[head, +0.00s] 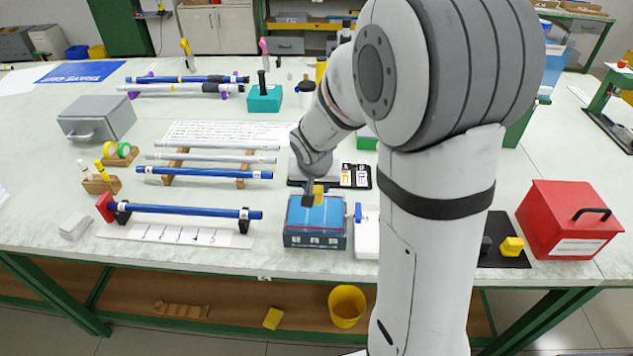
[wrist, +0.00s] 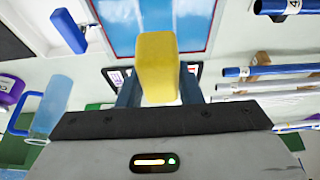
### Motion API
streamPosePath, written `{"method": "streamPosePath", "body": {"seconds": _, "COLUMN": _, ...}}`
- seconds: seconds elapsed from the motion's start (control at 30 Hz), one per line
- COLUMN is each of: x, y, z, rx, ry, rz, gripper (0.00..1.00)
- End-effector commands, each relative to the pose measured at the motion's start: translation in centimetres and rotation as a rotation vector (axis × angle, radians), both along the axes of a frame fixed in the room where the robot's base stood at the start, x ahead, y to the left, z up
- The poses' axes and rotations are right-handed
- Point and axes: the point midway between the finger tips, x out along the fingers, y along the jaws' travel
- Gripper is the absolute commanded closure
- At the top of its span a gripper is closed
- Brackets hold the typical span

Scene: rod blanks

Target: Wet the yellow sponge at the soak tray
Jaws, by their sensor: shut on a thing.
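My gripper (head: 316,203) is shut on the yellow sponge (wrist: 157,66), which sticks out past the fingers in the wrist view. In the head view, the sponge (head: 318,192) shows as a small yellow patch partly hidden by my gripper. The blue tray (head: 315,240), which appears to be the soak tray, stands near the table's front edge with a light blue inside. My gripper is over it. In the wrist view, the tray (wrist: 208,40) lies beyond the sponge; I cannot tell whether they touch.
A white container (head: 367,238) with a blue part stands close on the tray's right. My arm hides part of the table.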

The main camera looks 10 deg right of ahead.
Motion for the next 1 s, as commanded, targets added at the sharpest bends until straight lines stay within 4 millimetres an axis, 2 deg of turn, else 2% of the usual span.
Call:
{"method": "streamPosePath", "body": {"seconds": 0.03, "x": 0.0, "y": 0.0, "z": -0.9, "rx": 0.0, "ry": 0.001, "rz": 0.0, "gripper": 0.86}}
{"method": "streamPosePath", "body": {"seconds": 0.6, "x": 0.0, "y": -0.1, "z": -5.8, "rx": 0.0, "ry": -0.001, "rz": -0.002, "gripper": 0.86}}
{"method": "streamPosePath", "body": {"seconds": 0.8, "x": 0.0, "y": -0.1, "z": -6.9, "rx": 0.0, "ry": -0.001, "rz": -0.002, "gripper": 0.86}}
{"method": "streamPosePath", "body": {"seconds": 1.0, "x": -0.1, "y": -0.1, "z": -7.2, "rx": 0.0, "ry": 0.002, "rz": -0.002, "gripper": 0.86}}
